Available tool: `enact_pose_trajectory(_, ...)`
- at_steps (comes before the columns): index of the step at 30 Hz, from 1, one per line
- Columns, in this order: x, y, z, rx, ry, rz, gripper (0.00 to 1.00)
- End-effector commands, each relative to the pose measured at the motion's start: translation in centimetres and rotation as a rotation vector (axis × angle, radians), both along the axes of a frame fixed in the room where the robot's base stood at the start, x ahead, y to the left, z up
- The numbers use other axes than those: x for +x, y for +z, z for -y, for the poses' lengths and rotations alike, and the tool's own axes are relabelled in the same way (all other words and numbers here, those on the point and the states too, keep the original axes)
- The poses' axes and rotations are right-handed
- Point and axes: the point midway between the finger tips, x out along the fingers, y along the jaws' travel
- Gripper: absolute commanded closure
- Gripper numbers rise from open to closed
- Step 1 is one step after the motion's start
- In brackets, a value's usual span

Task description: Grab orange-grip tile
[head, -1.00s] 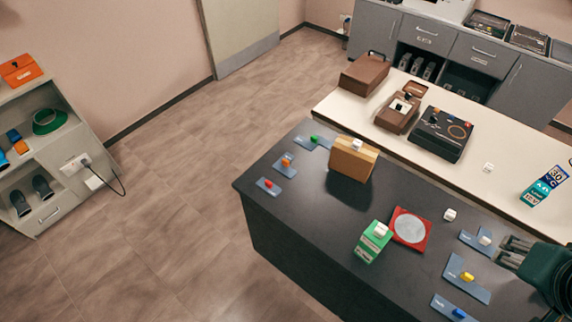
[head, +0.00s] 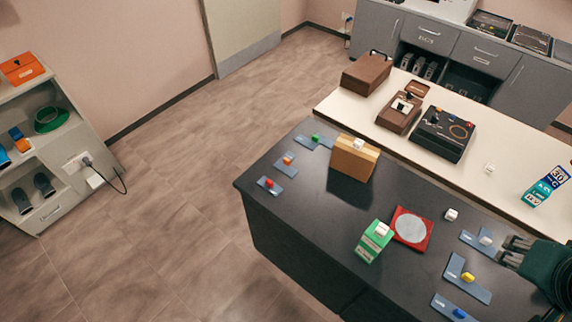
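My gripper (head: 507,250) is at the right edge of the head view, far from the orange-grip tile. Its two dark fingers point left and are apart, with nothing seen between them. It is beside the white-grip tile (head: 472,239); whether it touches it I cannot tell.
Tiles with yellow (head: 483,294) and blue (head: 445,306) grips lie near my gripper. A cardboard-coloured box (head: 352,162), a green box (head: 368,247) and a red pad with a grey disc (head: 426,243) stand between. A white counter (head: 345,103) runs behind.

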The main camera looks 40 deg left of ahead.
Motion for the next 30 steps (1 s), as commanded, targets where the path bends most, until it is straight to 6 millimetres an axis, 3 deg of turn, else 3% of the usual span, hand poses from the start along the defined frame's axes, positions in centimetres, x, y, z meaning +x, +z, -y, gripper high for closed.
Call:
enact_pose_trajectory(11,3.3,1.4,-3.3,-0.029,0.114,-0.045,0.74)
enact_pose_trajectory(30,10.6,2.2,-13.2,-0.107,0.393,-0.152,0.74)
